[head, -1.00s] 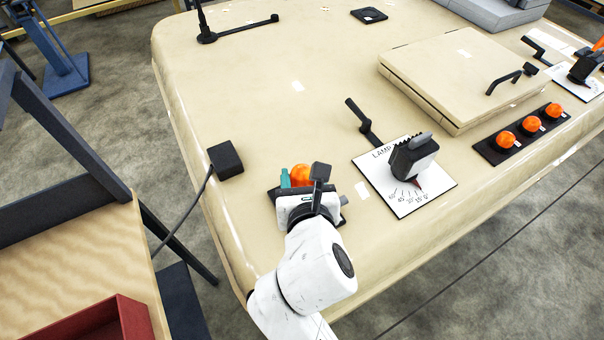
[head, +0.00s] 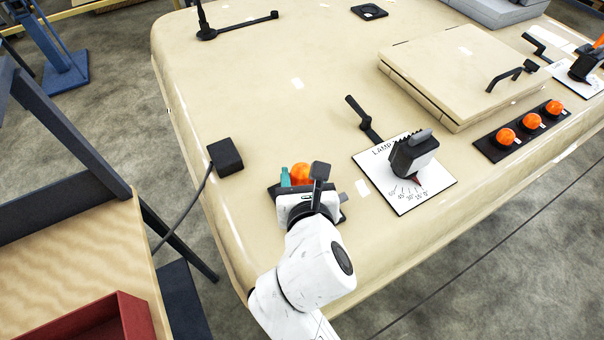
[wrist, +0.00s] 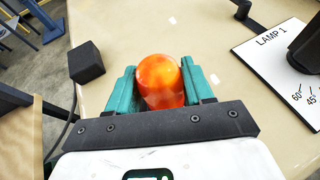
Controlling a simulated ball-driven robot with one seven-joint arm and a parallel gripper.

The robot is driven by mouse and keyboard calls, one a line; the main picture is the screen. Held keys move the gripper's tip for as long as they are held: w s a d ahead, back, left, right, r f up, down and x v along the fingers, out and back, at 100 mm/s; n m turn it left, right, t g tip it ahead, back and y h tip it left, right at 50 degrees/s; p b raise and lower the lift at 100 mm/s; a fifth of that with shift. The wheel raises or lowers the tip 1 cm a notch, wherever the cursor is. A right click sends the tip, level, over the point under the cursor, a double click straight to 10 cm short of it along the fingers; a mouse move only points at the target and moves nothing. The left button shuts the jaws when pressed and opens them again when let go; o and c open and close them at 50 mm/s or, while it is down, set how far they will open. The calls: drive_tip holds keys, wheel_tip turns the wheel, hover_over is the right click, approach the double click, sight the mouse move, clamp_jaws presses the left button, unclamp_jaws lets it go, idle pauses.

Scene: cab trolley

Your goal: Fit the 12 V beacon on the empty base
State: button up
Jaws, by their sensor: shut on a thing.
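The orange domed beacon (wrist: 160,80) stands between the two teal fingers of my gripper (wrist: 162,88) in the wrist view. The fingers are shut on it. In the head view the beacon (head: 300,173) shows just beyond my gripper (head: 292,176), over a dark base (head: 275,190) near the left front part of the cream roof panel. My gripper hides most of that base and the beacon's lower part, so I cannot tell whether the beacon is seated on it. Any 12 V marking is not visible.
A LAMP 1 dial plate (head: 435,190) with a black knob lies to the right. A black box (head: 226,157) with a cable is to the left. Several orange lamps sit on a black strip (head: 490,150) farther right. A red tray (head: 125,318) stands at lower left.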

idle(0.3)
drive_tip(key=o, duration=1.2)
drive_tip(key=v, duration=1)
drive_tip(key=shift+s+r, duration=0.25)
drive_tip(key=shift+s, duration=0.1)
